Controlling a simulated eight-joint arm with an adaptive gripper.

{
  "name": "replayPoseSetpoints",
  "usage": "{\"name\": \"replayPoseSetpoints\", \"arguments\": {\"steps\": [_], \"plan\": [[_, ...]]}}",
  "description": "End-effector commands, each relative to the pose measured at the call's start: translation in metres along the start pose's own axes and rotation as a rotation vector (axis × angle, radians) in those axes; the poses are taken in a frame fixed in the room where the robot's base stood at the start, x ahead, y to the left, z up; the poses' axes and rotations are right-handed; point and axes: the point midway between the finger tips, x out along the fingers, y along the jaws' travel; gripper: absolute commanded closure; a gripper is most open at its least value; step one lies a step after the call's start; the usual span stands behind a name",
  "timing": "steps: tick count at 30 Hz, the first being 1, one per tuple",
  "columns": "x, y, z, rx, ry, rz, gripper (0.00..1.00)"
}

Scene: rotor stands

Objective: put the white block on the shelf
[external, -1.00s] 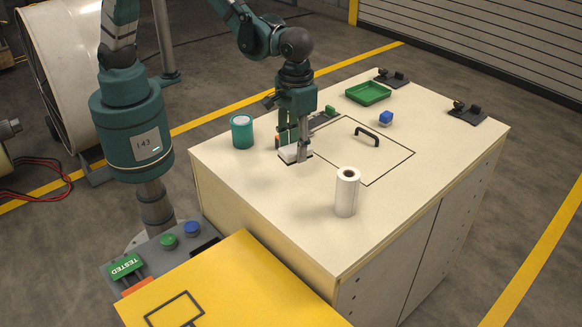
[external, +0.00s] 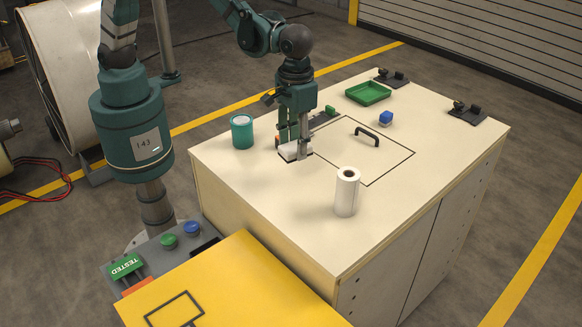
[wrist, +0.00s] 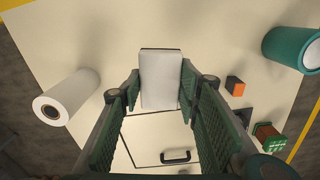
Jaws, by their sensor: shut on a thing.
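The white block (external: 289,154) is at the left part of the pale cabinet top, between the fingers of my gripper (external: 293,150). In the wrist view the white block (wrist: 161,79) lies between the two green finger pads of my gripper (wrist: 160,92), which are shut on it. The block is on or just above the surface; I cannot tell which. Part of it is hidden by the fingers in the external view. I cannot identify a shelf in these views.
A white paper roll (external: 347,192) and a teal cup-like roll (external: 242,132) stand nearby. An orange block (wrist: 235,86) is close right.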

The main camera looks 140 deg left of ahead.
Motion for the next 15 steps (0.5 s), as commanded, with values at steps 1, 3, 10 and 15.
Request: {"name": "replayPoseSetpoints", "arguments": {"steps": [1,3,10,15], "plan": [[-0.001,0.000,0.000,0.000,0.000,0.000,0.80],[-0.002,0.000,0.000,0.000,0.000,0.000,0.80],[-0.022,0.000,0.000,0.000,0.000,0.000,0.80],[-0.046,-0.001,0.000,0.000,0.000,0.000,0.80]]}}
